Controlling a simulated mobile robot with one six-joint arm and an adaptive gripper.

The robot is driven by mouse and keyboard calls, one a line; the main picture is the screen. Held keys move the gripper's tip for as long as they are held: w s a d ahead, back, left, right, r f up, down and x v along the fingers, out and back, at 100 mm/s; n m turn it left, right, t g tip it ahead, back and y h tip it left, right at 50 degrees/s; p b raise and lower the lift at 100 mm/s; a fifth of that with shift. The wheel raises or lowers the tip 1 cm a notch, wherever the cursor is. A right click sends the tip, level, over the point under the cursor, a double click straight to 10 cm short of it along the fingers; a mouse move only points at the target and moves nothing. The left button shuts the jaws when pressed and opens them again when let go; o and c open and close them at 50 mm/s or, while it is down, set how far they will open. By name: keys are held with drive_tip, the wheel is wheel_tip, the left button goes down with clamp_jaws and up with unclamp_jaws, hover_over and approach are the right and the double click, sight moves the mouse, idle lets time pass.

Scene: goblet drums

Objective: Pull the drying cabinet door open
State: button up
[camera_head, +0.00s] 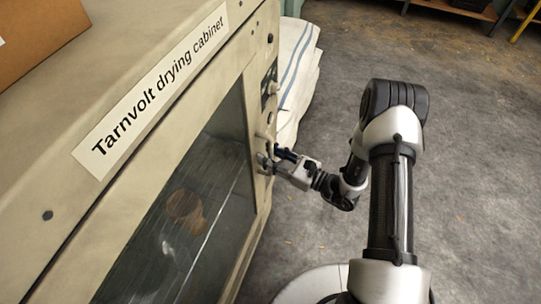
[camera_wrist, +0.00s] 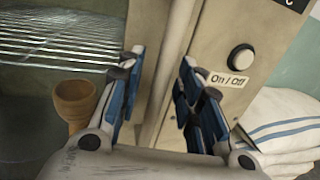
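The beige drying cabinet (camera_head: 115,85) stands at the left of the head view, with its name label on top. Its glass-fronted door (camera_head: 205,190) looks shut. The door's handle (camera_head: 264,146) is on the side near the control panel; in the wrist view it is a pale upright bar (camera_wrist: 176,50). My gripper (camera_head: 273,160) is at the handle. In the wrist view my gripper's blue-padded fingers (camera_wrist: 161,75) stand apart, one on each side of the bar. A gap seems to show beside the bar, and I cannot make out firm contact.
A brown goblet drum (camera_wrist: 75,102) and a wire shelf (camera_wrist: 60,40) are inside the cabinet. An On/Off button (camera_wrist: 241,57) is right of the handle. Folded white sacks (camera_head: 297,75) lie beside the cabinet. The grey floor (camera_head: 480,130) at right is clear.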

drive_tip(key=shift+c, duration=0.4)
clamp_jaws()
